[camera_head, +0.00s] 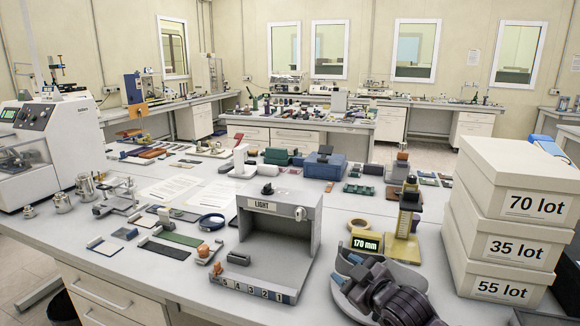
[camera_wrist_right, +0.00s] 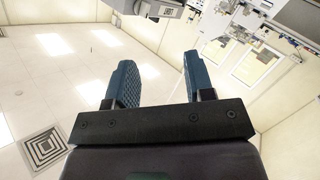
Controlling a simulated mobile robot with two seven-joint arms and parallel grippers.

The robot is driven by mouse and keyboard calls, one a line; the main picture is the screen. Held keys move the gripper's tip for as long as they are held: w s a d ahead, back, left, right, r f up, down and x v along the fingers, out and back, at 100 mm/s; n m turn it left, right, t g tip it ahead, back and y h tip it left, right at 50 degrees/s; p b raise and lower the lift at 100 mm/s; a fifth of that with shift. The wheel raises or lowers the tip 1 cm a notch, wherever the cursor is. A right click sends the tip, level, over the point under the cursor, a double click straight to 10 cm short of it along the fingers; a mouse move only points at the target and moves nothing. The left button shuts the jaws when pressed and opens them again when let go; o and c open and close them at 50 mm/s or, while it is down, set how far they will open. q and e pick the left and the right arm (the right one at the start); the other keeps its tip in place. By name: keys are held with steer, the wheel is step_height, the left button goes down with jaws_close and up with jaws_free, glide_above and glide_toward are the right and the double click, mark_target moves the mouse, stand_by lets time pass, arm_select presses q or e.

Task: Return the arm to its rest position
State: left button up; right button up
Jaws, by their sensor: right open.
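My right gripper (camera_head: 366,281) is low at the front of the table, right of the grey light box, with part of my grey arm around it. In the right wrist view my right gripper (camera_wrist_right: 158,85) shows its two blue ridged fingers spread apart with nothing between them. No object is held. My left gripper is outside both views.
The grey light box (camera_head: 312,216) stands just left of the right gripper. Stacked lot boxes (camera_head: 515,235) stand at right. Small tools and shoe parts cover the white table (camera_head: 205,262) at left.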

steer(key=s+d+f+m+h, duration=0.2)
steer(key=s+d+f, duration=0.3)
steer(key=s+f, duration=0.3)
steer(key=s+d+f+m+g+h, duration=0.1)
steer(key=s+d+f+m+h, duration=0.2)
steer(key=s+d+f+m, duration=0.2)
steer(key=s+d+f+m+g+h, duration=0.1)
steer(key=s+d+f, duration=0.4)
steer(key=s+f, duration=0.6)
steer(key=s+m+h, duration=0.1)
steer(key=s+m, duration=0.1)
steer(key=s, duration=0.4)
steer(key=shift+m, duration=0.3)
steer(key=shift+a, duration=0.1)
steer(key=shift+c, duration=0.6)
